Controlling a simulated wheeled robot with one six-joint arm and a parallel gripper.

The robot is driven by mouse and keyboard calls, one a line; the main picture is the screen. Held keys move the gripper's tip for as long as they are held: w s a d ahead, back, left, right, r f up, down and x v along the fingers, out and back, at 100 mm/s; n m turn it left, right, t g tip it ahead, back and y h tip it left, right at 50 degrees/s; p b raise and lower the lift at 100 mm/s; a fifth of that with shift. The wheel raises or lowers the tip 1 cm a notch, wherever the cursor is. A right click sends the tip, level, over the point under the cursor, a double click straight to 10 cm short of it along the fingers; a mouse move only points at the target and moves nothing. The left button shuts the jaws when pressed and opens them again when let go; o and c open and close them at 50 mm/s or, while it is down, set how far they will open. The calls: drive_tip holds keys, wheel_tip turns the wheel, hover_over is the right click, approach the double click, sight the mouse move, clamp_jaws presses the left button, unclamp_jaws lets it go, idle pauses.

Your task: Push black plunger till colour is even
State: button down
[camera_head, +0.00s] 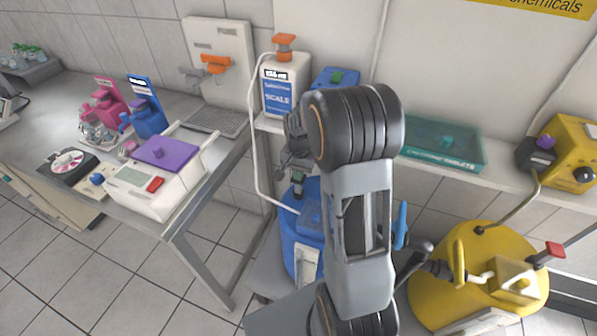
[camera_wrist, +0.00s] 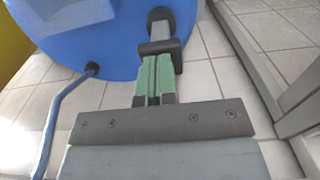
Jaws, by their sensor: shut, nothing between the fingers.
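A blue tank (camera_head: 287,243) stands on the floor below the shelf, partly hidden behind my arm. In the wrist view the blue tank (camera_wrist: 100,35) fills the upper left. A fitting with black ends and a grey middle (camera_wrist: 160,28) stands at its right side; its black part (camera_wrist: 158,47) looks like the plunger. My gripper (camera_wrist: 154,62) is shut and empty, its green fingers pointing at this black part. The fingertips overlap or meet it; I cannot tell if they touch. In the head view my gripper (camera_head: 298,183) is just above the blue tank. No colour indicator can be made out.
A yellow tank (camera_head: 455,270) with a red-ended lever stands at the right. A shelf above holds a white SCALE bottle (camera_head: 287,90) and a green tray (camera_head: 440,145). A bench (camera_head: 190,190) with a white instrument is at the left. A blue hose (camera_wrist: 58,115) leaves the blue tank.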

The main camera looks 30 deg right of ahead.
wheel_tip(320, 180, down, 4)
drive_tip(key=shift+f+b, duration=0.25)
drive_tip(key=shift+b, duration=0.8)
drive_tip(key=shift+s, duration=0.15)
drive_tip(key=shift+r, duration=0.1)
drive_tip(key=shift+r+p, duration=0.25)
drive_tip(key=shift+p, duration=0.2)
wheel_tip(320, 180, up, 14)
drive_tip(key=p, duration=0.3)
drive_tip(key=r+p, duration=0.2)
drive_tip(key=r, duration=0.2)
drive_tip(key=shift+w+r+p, duration=0.35)
drive_tip(key=shift+r+p, duration=0.05)
drive_tip(key=shift+f, duration=0.1)
